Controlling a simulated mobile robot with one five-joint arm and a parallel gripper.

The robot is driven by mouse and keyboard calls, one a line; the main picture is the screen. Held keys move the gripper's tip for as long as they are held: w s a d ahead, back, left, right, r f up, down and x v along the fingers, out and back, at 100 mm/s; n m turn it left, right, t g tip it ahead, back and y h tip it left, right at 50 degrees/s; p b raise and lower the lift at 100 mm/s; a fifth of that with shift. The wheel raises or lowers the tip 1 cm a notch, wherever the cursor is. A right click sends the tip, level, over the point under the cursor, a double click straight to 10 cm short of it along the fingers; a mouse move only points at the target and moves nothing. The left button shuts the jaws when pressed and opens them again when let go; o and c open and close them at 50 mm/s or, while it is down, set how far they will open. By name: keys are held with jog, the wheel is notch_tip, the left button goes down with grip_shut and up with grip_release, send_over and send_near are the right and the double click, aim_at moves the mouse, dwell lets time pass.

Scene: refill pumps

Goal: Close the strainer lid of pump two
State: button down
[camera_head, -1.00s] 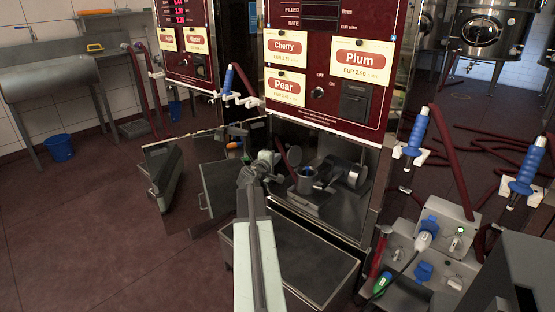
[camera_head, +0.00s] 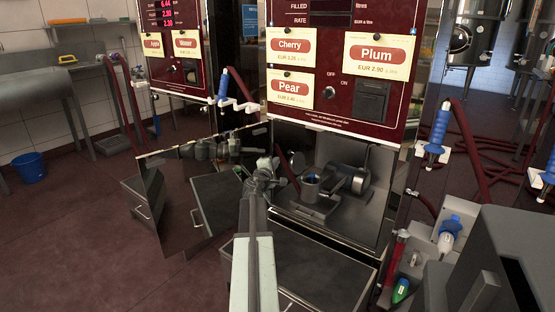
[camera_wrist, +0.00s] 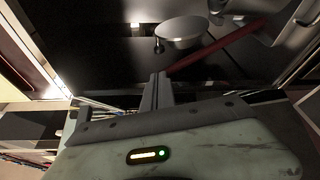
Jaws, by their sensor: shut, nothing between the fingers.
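The red dispenser (camera_head: 340,80) with Cherry, Plum and Pear labels has an open lower compartment. Inside it a grey metal pump (camera_head: 345,180) sits beside a small round cup (camera_head: 311,186), which looks like the strainer, open at the top. My gripper (camera_head: 264,168) is shut and empty, left of the cup at the compartment's front. In the wrist view my gripper (camera_wrist: 157,82) points toward a pale round metal part (camera_wrist: 183,31) with a small dark knob beside it; there is a visible gap between them.
An open cabinet door (camera_head: 200,150) stands left of the compartment. A dark red hose (camera_wrist: 215,45) crosses the wrist view. A grey box (camera_head: 500,260) stands at right. Floor at left (camera_head: 80,240) is clear.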

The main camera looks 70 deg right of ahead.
jog(key=d, duration=0.9)
jog(key=shift+w+d+f+b, duration=0.25)
jog(key=shift+w+f+b, duration=0.05)
jog(key=shift+f+b, duration=0.05)
jog(key=shift+s+r, duration=0.1)
